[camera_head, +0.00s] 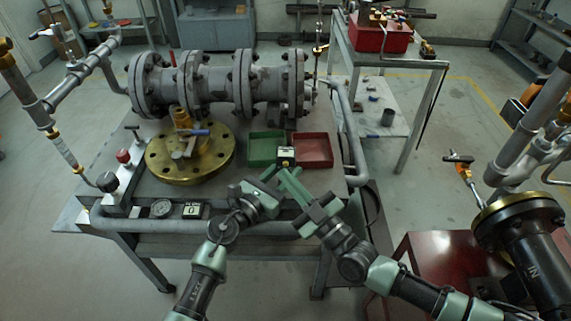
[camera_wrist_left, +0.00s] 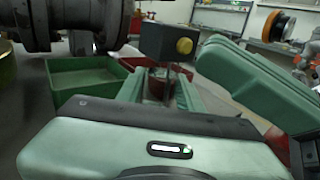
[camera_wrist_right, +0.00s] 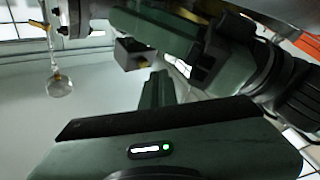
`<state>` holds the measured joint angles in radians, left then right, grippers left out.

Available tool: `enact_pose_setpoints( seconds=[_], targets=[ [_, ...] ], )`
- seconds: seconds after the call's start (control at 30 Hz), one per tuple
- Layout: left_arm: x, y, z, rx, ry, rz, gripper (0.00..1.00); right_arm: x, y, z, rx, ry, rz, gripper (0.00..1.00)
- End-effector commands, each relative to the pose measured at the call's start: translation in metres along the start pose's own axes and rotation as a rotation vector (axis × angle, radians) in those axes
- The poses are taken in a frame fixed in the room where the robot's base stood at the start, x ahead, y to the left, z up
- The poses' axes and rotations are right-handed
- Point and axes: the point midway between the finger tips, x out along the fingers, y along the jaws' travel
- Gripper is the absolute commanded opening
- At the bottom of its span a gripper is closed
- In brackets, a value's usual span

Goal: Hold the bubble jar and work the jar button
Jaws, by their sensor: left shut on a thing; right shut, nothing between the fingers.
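A small dark box (camera_head: 286,155), which I take to be the bubble jar, is above the facing edges of the green and red trays. In the left wrist view the box (camera_wrist_left: 160,42) shows a round yellow button (camera_wrist_left: 184,45) on one face. My left gripper (camera_head: 274,176) is shut on the box's lower part, and the box stands out past its fingertips. My right gripper (camera_head: 288,174) is shut and empty, close beside the left one. In the right wrist view the box (camera_wrist_right: 134,54) is just beyond the right fingertips (camera_wrist_right: 159,76). I cannot tell whether they touch it.
The green tray (camera_head: 262,150) and red tray (camera_head: 316,150) lie on the bench. A brass flange (camera_head: 185,167) with a valve sits to the left, and a large grey flanged pipe (camera_head: 215,80) runs behind.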

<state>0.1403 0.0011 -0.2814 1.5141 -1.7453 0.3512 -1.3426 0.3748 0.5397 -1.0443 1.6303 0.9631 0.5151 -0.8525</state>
Motion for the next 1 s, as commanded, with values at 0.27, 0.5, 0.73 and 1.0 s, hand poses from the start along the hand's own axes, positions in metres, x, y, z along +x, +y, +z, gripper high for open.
enact_pose_setpoints(
  seconds=[0.27, 0.5, 0.73, 1.0],
  targets=[
    [-0.0002, 0.0001, -0.0005, 0.0, 0.001, 0.0, 0.0, 0.0059, 0.0039, 0.004, 0.0, -0.001, 0.0, 0.0],
    [-0.0002, 0.0001, -0.0005, 0.0, 0.001, 0.0, 0.0, 0.006, 0.0041, 0.004, 0.0, 0.0, 0.0, 0.0],
    [-0.0002, 0.0002, -0.0006, 0.0, 0.001, 0.0, 0.0, 0.0068, 0.0048, 0.0044, 0.0, 0.0, 0.0, 0.0],
    [-0.0002, 0.0002, -0.0006, 0.0, 0.001, 0.0, 0.0, 0.0092, 0.0064, 0.0058, -0.001, 0.001, 0.0, 0.0]
  ],
)
